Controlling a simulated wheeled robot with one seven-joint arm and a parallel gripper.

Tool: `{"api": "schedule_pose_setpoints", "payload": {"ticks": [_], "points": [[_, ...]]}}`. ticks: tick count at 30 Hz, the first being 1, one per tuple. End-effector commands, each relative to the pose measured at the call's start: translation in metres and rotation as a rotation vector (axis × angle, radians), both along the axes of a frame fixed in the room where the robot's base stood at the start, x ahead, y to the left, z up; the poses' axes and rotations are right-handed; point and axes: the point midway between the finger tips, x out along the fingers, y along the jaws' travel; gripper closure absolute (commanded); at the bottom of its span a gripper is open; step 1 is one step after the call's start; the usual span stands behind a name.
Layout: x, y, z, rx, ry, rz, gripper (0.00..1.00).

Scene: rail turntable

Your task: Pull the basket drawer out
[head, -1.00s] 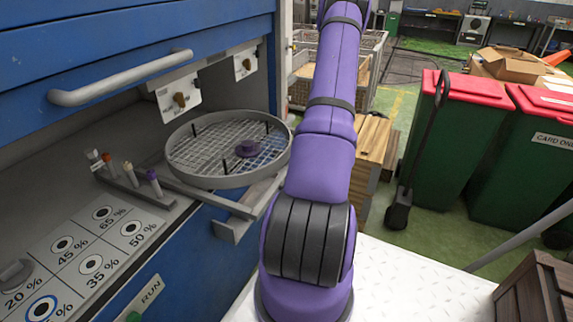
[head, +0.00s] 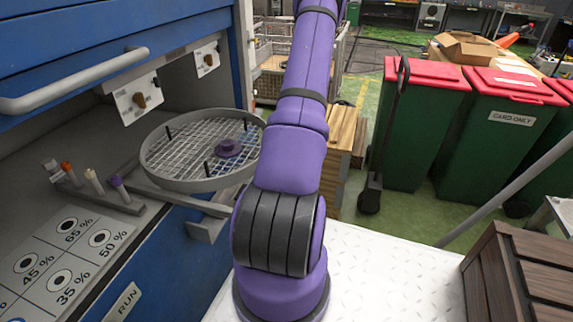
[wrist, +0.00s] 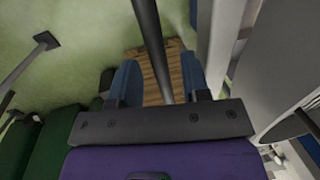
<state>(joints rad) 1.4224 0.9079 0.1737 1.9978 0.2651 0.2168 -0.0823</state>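The round wire-mesh basket (head: 160,181) sits at the opening of the blue cabinet in the head view, on a grey slide with a grey front bracket (head: 207,229). Several dark posts and a purple knob (head: 228,147) stand in it. My purple arm rises just right of the basket and leaves the top of the head view, so my gripper is not seen there. In the wrist view my gripper (wrist: 159,84) is open, its two blue fingers apart. A dark rod (wrist: 150,35) shows between them; I cannot tell whether it touches anything.
The cabinet's raised blue front has a grey bar handle (head: 75,80). Vials (head: 93,182) and a percentage panel (head: 60,262) lie left of the basket. Wooden boxes (head: 340,145), green bins with red lids (head: 425,125) and a brown crate (head: 525,270) stand at right.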

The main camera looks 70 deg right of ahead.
Motion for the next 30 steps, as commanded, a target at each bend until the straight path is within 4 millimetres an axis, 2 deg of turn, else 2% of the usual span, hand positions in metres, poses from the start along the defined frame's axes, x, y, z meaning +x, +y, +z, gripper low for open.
{"api": "schedule_pose_setpoints", "payload": {"ticks": [7,11,14,24,30], "points": [[0.000,0.000,0.000,-0.001,0.000,0.000,0.58],[-0.001,-0.001,0.007,-0.002,0.000,0.001,0.58],[-0.003,-0.001,0.019,-0.003,0.000,0.000,0.58],[-0.015,-0.002,0.077,-0.003,0.000,0.000,0.58],[-0.019,-0.002,0.099,-0.003,0.000,-0.001,0.58]]}}
